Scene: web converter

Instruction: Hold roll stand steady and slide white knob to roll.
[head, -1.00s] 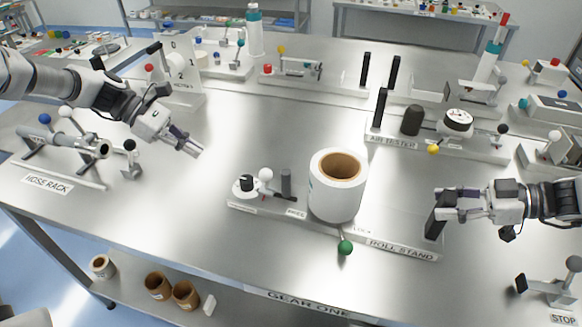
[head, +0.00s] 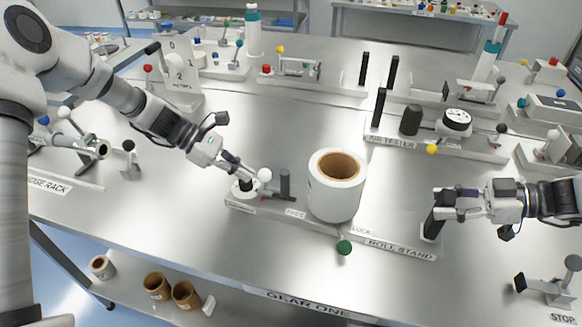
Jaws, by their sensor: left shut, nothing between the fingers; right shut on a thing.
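The roll stand (head: 398,249) is a low grey base near the table's front edge. A white roll (head: 335,190) with a brown core stands upright on it. The white knob (head: 265,175) is left of the roll, beside a dark grey post (head: 285,184). My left gripper (head: 254,177) is shut and empty, its fingertips at the white knob's left side; I cannot tell whether they touch it. My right gripper (head: 438,207) is shut on the black upright (head: 434,222) at the stand's right end. A green ball knob (head: 344,247) hangs at the stand's front.
The hose rack (head: 80,150) stands to the left, partly behind my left arm. The air tester (head: 450,146) stands behind the stand on the right. A stop fixture (head: 552,285) is at the front right. The tabletop between the stand and the back fixtures is clear.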

